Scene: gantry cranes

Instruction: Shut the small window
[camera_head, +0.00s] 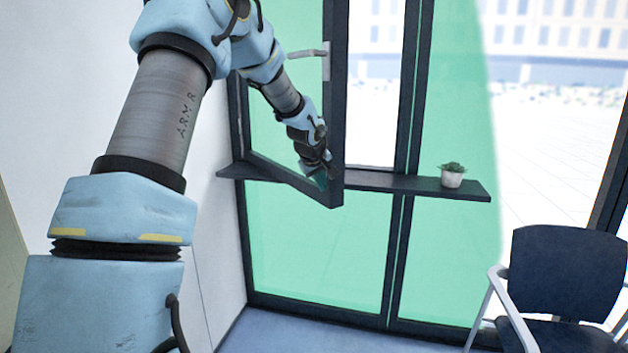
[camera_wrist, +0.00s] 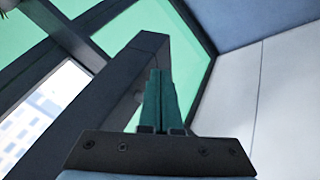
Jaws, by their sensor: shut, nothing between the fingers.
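The small window (camera_head: 335,100) is a dark-framed, green-tinted sash that stands open, swung inward over the sill. Its light handle (camera_head: 322,53) is on the free side of the frame. My gripper (camera_head: 320,180) is shut and empty, at the lower part of the sash near its free corner. In the wrist view my closed green fingers (camera_wrist: 158,100) lie in front of the dark sash frame (camera_wrist: 140,70). I cannot tell whether they touch it. My arm covers part of the window in the head view.
A dark sill (camera_head: 400,184) runs under the window, with a small potted plant (camera_head: 452,176) near its right end. A dark blue chair (camera_head: 565,270) stands at the lower right. A white wall (camera_head: 215,230) is on the left. Blue floor (camera_head: 290,330) shows below.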

